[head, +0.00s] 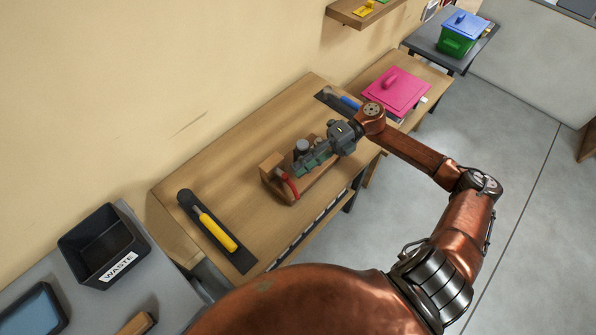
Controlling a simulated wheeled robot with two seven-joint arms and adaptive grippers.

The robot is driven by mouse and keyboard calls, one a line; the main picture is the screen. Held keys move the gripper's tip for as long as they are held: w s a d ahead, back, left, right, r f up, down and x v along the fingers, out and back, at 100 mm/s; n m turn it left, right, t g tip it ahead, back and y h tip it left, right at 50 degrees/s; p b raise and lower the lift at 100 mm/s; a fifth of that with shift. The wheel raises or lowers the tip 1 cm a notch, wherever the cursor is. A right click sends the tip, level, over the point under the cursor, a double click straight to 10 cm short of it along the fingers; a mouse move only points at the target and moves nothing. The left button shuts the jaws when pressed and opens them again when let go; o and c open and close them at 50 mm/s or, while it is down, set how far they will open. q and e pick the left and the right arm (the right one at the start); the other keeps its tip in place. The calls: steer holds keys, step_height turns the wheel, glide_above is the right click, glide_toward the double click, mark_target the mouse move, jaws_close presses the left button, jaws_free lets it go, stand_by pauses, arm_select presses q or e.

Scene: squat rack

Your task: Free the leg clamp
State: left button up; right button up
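A wooden fixture (273,170) stands on the wooden bench, with a red curved handle (289,184) at its front left. A green metal part (312,158) with a grey round knob (301,147) lies along it; I take this to be part of the leg clamp. My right gripper (331,149) reaches in from the right and is at the right end of the green part. Its fingertips blend with that part, so I cannot tell whether they grip it. My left gripper is out of view.
A yellow-handled tool (216,231) lies on a dark mat at the bench's left, and a blue-handled tool (349,103) at its far end. A black waste bin (103,246) stands at left. A pink-lidded box (396,91) and a blue-lidded green box (460,35) stand beyond.

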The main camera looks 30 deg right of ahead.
steer(key=shift+w+d+r+b, duration=0.1)
steer(key=shift+w+d+b, duration=0.2)
steer(key=shift+d, duration=0.35)
steer(key=shift+w+d+r+b, duration=0.15)
steer(key=shift+w+d, duration=0.1)
steer(key=shift+d, duration=0.35)
steer(key=shift+f, duration=0.1)
steer(key=shift+c, duration=0.2)
